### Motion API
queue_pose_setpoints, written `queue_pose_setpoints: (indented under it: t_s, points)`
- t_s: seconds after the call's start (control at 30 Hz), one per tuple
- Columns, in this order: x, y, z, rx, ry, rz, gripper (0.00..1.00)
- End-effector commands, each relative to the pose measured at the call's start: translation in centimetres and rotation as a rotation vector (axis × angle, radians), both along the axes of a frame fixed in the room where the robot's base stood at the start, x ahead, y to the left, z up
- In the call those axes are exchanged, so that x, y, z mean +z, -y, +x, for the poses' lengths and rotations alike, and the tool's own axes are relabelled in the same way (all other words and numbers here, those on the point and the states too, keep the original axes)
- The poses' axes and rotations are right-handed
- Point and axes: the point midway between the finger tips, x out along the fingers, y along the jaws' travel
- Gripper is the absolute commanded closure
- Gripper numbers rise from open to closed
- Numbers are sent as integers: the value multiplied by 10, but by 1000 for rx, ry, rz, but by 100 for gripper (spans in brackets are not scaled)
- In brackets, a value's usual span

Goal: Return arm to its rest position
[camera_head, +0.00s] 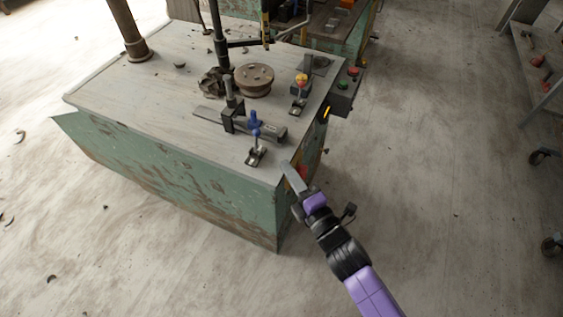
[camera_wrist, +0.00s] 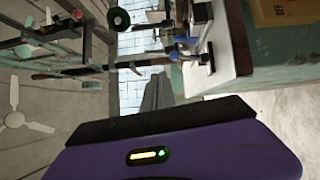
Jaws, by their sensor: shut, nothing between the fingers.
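My arm reaches up from the lower right in the head view, purple and black. My gripper (camera_head: 291,178) is at its end, beside the front right corner of the worn green workbench (camera_head: 180,185). The gripper looks shut and empty, with its fingers together as a grey wedge. In the wrist view the closed gripper (camera_wrist: 158,95) points past the bench's side. Whether the fingertips touch the bench corner cannot be told.
On the bench top are a blue-handled clamp (camera_head: 255,135), a round wooden disc (camera_head: 254,79) and a red-yellow knob (camera_head: 301,80). A control box with buttons (camera_head: 346,90) hangs at the bench's right side. The floor (camera_head: 450,200) to the right is clear. A wheeled rack (camera_head: 545,110) stands far right.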

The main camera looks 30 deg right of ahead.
Motion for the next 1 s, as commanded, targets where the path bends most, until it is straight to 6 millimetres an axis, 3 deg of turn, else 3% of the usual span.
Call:
queue_pose_setpoints:
  t_s: [0.73,0.87,1.0]
  points:
    - [1,0,-7,1,0,11,100]
    - [2,1,-7,5,0,101,100]
    - [25,1,-9,21,34,312,100]
